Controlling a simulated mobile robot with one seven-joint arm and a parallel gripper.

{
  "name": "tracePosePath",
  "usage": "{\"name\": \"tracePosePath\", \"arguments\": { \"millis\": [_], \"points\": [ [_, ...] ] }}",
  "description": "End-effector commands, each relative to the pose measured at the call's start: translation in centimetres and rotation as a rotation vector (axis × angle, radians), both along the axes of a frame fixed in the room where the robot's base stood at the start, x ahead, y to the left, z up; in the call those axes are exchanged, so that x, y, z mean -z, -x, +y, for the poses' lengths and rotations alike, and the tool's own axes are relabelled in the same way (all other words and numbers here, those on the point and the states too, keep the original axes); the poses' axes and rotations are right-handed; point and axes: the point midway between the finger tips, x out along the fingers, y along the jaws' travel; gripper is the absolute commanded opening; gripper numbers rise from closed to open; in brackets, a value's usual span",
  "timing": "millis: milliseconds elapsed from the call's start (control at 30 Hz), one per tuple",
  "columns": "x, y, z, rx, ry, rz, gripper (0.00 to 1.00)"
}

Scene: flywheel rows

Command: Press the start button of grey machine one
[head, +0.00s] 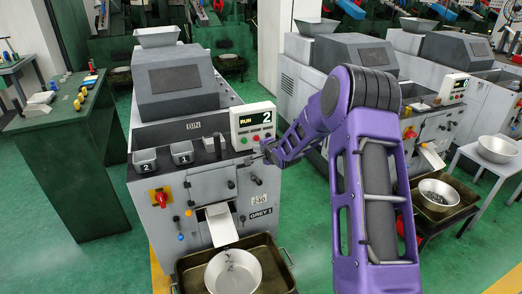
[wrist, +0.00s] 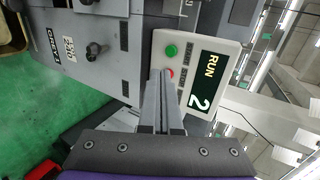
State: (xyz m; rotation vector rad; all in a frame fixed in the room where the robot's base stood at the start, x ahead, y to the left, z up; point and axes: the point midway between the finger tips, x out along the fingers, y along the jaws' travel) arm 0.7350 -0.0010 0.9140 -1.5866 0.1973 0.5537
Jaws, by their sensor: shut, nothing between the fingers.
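The grey machine labelled GREY 1 (head: 193,196) stands left of centre in the head view. Its control panel (head: 252,125) has a screen reading RUN and 2. In the wrist view the panel, turned sideways, shows the same screen (wrist: 205,88), a green button (wrist: 171,50) and a red button (wrist: 170,73). My gripper (head: 268,152) is shut and empty in front of the panel's lower right. In the wrist view its fingertips (wrist: 161,73) are beside the red button, partly overlapping it; I cannot tell whether they touch.
Two small grey bins (head: 163,157) sit on the machine's ledge at left. A red switch (head: 160,196) and black knobs are on its front. A metal bowl (head: 233,272) stands in a tray below the chute (head: 221,224). A green workbench (head: 75,150) is at left; other grey machines stand at right.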

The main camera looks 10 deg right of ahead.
Motion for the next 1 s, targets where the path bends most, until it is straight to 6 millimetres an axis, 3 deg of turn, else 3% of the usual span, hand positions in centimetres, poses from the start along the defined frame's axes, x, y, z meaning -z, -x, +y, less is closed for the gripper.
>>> {"name": "tracePosePath", "arguments": {
  "millis": [267,1000],
  "points": [
    [-1.2,2.4,-0.6,0.000,0.001,0.000,0.00],
    [-1.2,2.5,-0.6,-0.001,0.000,0.001,0.00]
  ]
}}
